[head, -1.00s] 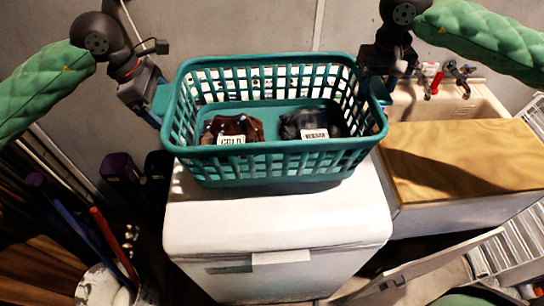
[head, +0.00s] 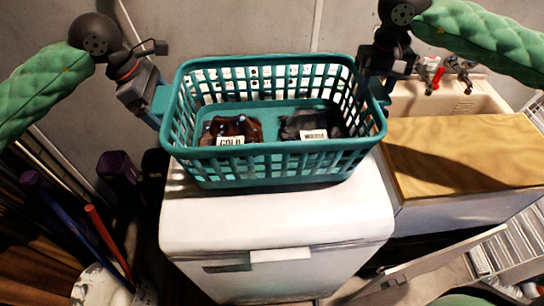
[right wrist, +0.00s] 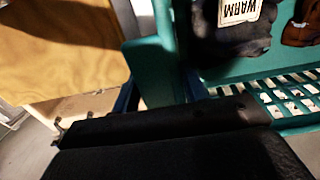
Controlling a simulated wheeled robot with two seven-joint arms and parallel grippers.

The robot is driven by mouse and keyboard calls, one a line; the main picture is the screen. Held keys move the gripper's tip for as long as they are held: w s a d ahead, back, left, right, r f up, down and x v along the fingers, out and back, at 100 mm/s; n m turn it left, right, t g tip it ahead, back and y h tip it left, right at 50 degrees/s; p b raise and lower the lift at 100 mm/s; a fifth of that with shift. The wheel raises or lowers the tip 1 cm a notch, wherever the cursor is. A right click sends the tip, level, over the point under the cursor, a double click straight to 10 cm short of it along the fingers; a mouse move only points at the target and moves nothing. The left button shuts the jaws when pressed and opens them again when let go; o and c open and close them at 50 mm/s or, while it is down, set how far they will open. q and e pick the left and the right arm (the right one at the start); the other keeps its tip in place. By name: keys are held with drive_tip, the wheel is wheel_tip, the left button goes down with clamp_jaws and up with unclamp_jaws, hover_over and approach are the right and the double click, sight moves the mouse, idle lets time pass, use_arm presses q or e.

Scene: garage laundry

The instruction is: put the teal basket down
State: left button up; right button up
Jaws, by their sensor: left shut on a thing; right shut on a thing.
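The teal basket (head: 275,165) is held level between my two grippers at the back of the white appliance top. I cannot tell for sure whether its bottom touches the top. My left gripper (head: 158,108) is shut on the handle at its left end. My right gripper (head: 376,80) is shut on its right end; the right wrist view shows the basket (right wrist: 190,75) close by the gripper (right wrist: 135,95). Inside the basket lie a brown bundle (head: 246,127) with a "COLD" label and a dark bundle (head: 295,122), whose label reads "WARM" in the right wrist view (right wrist: 240,10).
The white appliance (head: 275,220) has a clear front top. To the right are a wooden counter (head: 450,165), a sink (head: 440,98) with red-handled tap, and an open door panel (head: 420,270). Poles and a bucket (head: 95,285) stand at lower left. A grey wall is behind.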

use_arm(q)
drive_tip(key=shift+a+f+b, duration=0.1)
drive_tip(key=shift+f+b, duration=1.15)
drive_tip(key=shift+f, duration=0.15)
use_arm(e)
drive_tip(key=shift+d+f, duration=0.1)
drive_tip(key=shift+f, duration=1.3)
use_arm(q)
drive_tip(key=o, duration=1.1)
drive_tip(key=shift+r, duration=0.1)
use_arm(e)
drive_tip(key=o, duration=1.2)
drive_tip(key=shift+r, duration=0.1)
drive_tip(key=shift+o, duration=0.7)
use_arm(q)
drive_tip(key=v, duration=1.2)
use_arm(e)
wheel_tip(320, 180, up, 12)
